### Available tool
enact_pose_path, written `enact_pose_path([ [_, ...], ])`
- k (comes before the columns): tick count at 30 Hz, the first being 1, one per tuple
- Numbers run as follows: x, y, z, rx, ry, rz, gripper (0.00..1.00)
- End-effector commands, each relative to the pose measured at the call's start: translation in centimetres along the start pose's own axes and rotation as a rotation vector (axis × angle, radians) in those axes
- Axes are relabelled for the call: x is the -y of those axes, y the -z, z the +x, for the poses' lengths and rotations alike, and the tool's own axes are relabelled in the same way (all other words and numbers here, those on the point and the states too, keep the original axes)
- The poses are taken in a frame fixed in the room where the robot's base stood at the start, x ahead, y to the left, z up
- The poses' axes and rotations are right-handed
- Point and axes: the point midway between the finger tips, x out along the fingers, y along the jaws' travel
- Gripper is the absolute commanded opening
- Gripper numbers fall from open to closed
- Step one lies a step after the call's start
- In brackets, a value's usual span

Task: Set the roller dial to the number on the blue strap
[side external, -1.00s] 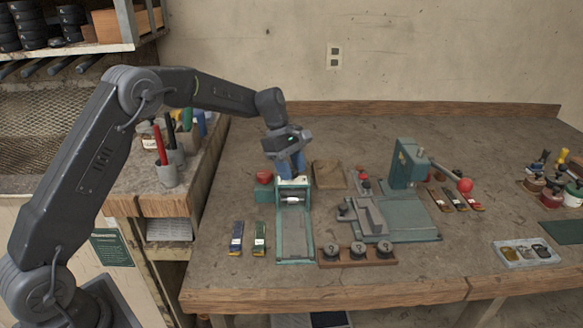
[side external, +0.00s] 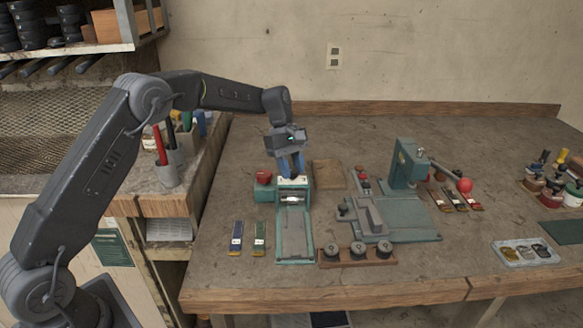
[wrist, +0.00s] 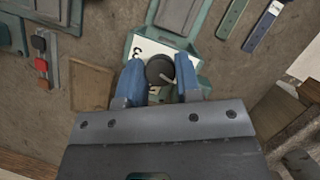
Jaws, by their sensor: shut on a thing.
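The green roller machine (side external: 294,235) stands on the bench, with a white dial plate (wrist: 143,47) at its back end. A dark round dial knob (wrist: 160,70) with a pale pointer line sits on the plate. My gripper (side external: 291,176) is over the dial, and its blue fingers are shut on the knob from both sides in the wrist view (wrist: 162,84). A few numerals show on the plate, but the fingers hide part of the scale. The blue strap (side external: 236,238) lies left of the machine, beside a green strap (side external: 259,237). I cannot read the number on the blue strap.
A red button on a green box (side external: 264,180) is close left of the dial. A brown pad (side external: 328,174) and a green press with a red-balled lever (side external: 408,165) stand to the right. A wooden rack of dark knobs (side external: 357,254) is in front.

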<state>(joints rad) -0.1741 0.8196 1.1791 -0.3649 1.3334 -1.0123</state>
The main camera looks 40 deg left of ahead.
Motion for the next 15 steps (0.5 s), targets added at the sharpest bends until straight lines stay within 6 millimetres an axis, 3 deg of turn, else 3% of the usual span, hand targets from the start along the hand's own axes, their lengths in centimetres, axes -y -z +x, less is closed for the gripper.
enact_pose_path([
  [15,-0.22,-0.05,0.01,-0.001,0.188,0.456,0.08],
])
